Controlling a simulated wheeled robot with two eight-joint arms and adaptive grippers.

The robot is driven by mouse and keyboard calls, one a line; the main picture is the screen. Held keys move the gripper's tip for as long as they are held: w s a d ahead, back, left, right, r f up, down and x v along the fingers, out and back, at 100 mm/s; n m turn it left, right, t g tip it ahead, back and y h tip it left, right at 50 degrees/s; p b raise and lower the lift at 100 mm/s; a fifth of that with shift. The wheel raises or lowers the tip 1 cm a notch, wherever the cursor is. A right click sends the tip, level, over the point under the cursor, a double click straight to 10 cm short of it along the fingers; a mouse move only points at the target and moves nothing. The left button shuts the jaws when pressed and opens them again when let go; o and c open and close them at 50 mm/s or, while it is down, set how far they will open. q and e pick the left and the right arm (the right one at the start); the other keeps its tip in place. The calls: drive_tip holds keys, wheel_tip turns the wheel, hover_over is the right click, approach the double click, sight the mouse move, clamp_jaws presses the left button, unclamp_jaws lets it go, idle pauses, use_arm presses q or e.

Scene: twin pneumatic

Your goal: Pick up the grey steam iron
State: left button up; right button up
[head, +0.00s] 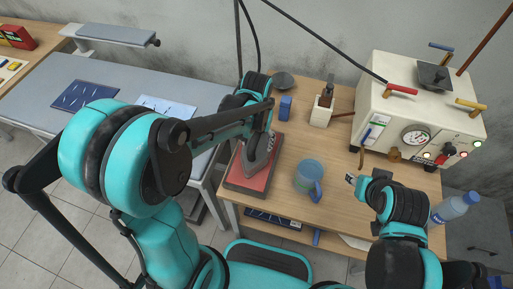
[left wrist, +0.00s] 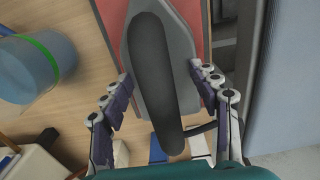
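The grey steam iron (head: 258,158) lies on a red pad (head: 239,179) at the left edge of the wooden table. My left arm covers its rear part in the head view. In the left wrist view the iron (left wrist: 160,75) has a long dark handle running down the picture. My left gripper (left wrist: 162,83) is open, one finger on each side of the handle, with small gaps visible; contact cannot be seen. My right gripper (head: 352,180) is over the table, right of the blue mug; its finger opening is too small to judge.
A blue mug (head: 309,175) stands right of the pad. A blue block (head: 285,108), a dark dish (head: 283,80) and a white holder (head: 321,110) are behind. A cream steam boiler (head: 415,105) fills the back right, with a bottle (head: 455,208) near the right edge.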

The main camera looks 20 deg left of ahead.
use_arm(q)
drive_tip(key=shift+s+f, duration=0.25)
drive_tip(key=shift+s, duration=0.05)
clamp_jaws()
drive_tip(key=shift+w+r, duration=0.1)
drive_tip(key=shift+r, duration=0.3)
drive_tip(key=shift+w+a+r+p, duration=0.15)
drive_tip(key=shift+r+p, duration=0.15)
drive_tip(key=shift+p, duration=0.05)
wheel_tip(320, 180, up, 3)
drive_tip(key=shift+w+p, duration=0.15)
drive_tip(key=shift+p, duration=0.6)
drive_tip(key=w+d+r+p, duration=0.1)
drive_tip(key=w+d+r, duration=0.1)
drive_tip(key=d, duration=0.3)
drive_tip(key=w+d+r+p, duration=0.2)
drive_tip(key=w+d+r, duration=0.1)
drive_tip(key=d+r, duration=0.1)
drive_tip(key=shift+d+r, duration=0.3)
drive_tip(key=shift+d, duration=0.55)
